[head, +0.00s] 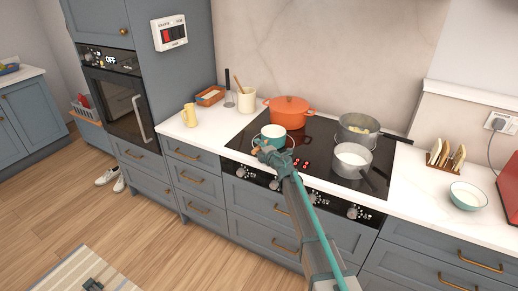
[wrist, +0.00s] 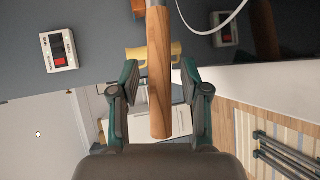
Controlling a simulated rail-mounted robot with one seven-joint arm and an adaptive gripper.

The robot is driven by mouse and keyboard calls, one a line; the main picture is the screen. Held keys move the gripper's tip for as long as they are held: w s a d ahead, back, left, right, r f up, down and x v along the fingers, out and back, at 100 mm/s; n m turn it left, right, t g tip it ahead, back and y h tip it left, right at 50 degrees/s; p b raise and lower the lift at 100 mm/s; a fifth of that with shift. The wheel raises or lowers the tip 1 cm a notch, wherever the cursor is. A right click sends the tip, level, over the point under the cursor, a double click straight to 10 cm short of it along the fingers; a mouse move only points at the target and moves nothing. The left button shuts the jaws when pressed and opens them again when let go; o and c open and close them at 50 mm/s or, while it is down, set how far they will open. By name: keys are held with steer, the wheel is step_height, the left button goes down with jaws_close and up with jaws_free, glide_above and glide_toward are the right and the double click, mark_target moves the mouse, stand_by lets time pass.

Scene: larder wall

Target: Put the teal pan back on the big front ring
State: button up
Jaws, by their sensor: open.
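The teal pan (head: 267,142) with a pale inside is at the front left of the black hob (head: 315,133). A thin white ring line (head: 294,143) shows beside it on the right, so the pan looks off-centre to the left. In the wrist view, the pan's wooden handle (wrist: 159,95) runs between my open fingers (wrist: 159,72), with a gap on each side. The pan's body is out of the wrist view.
An orange pot (head: 290,112) stands behind the pan. A grey pan of white liquid (head: 351,173) and a grey pot (head: 352,136) stand to the right. A yellow mug (head: 190,116) is on the left counter; it also shows behind the handle in the wrist view (wrist: 136,58).

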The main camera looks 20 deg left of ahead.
steer(key=shift+r, duration=0.1)
steer(key=shift+s+d, duration=0.1)
steer(key=shift+d, duration=0.05)
steer(key=b+v, duration=0.1)
steer(key=v, duration=1)
steer(key=shift+s+d+b, duration=0.25)
steer(key=shift+b, duration=0.05)
steer(key=shift+r, duration=0.15)
